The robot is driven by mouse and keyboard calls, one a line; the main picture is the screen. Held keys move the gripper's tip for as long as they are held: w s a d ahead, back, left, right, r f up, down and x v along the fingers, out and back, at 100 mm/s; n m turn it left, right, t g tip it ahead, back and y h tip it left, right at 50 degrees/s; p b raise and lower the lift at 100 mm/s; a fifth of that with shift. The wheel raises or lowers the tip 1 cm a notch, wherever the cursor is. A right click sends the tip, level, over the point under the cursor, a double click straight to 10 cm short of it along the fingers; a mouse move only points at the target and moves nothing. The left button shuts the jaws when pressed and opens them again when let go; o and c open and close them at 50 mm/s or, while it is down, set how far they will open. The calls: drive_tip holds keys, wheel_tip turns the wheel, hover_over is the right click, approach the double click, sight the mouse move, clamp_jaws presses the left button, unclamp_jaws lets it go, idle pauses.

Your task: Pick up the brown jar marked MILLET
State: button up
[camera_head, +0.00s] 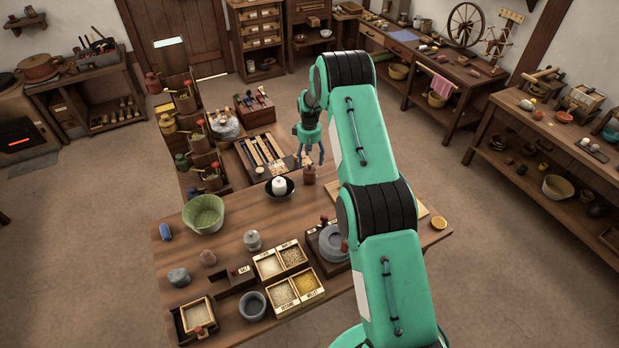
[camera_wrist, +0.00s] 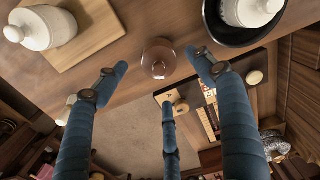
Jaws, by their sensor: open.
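A small brown jar (camera_head: 309,175) stands near the far edge of the wooden table. In the wrist view a brown jar (camera_wrist: 158,60) with a darker top shows between two fingertips. I cannot read a MILLET mark on it in either view. My gripper (camera_head: 309,160) is at the end of the outstretched arm, just above and beyond the jar. In the wrist view my gripper (camera_wrist: 153,68) has its blue fingers spread wide and empty, with no visible contact with the jar.
A white jar (camera_head: 279,184) in a black dish (camera_head: 290,192) stands close left of the brown jar. The wrist view shows another white jar (camera_wrist: 42,29) on a wooden board (camera_wrist: 92,42). A green bowl (camera_head: 203,213) and grain boxes (camera_head: 270,264) share the table (camera_head: 228,246).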

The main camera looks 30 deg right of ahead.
sight(309, 167)
drive_tip(key=shift+f, duration=0.25)
drive_tip(key=shift+f, duration=0.1)
drive_tip(key=shift+f, duration=2.5)
drive_tip(key=shift+c, duration=0.5)
clamp_jaws()
